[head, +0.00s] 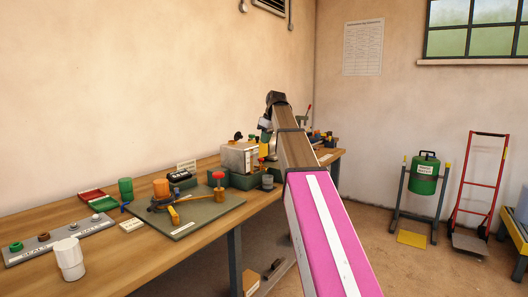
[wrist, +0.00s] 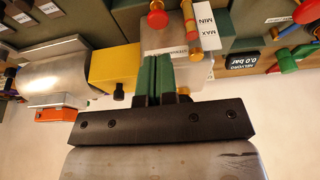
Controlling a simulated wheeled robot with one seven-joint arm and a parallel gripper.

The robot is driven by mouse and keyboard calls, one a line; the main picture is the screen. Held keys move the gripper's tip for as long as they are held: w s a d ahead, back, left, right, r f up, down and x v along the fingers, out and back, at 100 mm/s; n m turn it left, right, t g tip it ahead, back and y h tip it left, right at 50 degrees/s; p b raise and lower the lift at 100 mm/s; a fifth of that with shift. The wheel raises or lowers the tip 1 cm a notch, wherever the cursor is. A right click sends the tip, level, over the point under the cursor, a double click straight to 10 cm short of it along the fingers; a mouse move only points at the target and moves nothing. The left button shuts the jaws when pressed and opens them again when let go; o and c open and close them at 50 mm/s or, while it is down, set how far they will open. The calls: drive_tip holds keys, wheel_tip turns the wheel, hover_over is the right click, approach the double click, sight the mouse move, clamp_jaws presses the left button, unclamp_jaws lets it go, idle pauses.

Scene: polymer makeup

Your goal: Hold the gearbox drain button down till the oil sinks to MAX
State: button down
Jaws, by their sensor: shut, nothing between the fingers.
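My gripper (wrist: 154,78) shows in the wrist view with its two green fingers together and nothing between them. The fingertips are over a grey block (wrist: 155,38), beside a small label (wrist: 180,50) that they partly cover. A white MAX/MIN plate (wrist: 203,28) stands just right of the fingertips, alongside an amber sight tube (wrist: 188,22). The exact oil level is too small to read. A red knob (wrist: 157,19) lies beyond the fingertips. The drain button is not clearly visible; the fingers may hide it. In the head view my arm hides the gripper.
Left of the fingers are a yellow block (wrist: 114,68) and a silver cylinder (wrist: 55,80). At right are a black gauge reading 0.0 bar (wrist: 243,62) and red and green fittings. The workbench (head: 110,262) holds many other items.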

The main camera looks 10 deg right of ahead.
drive_tip(key=shift+v, duration=2.45)
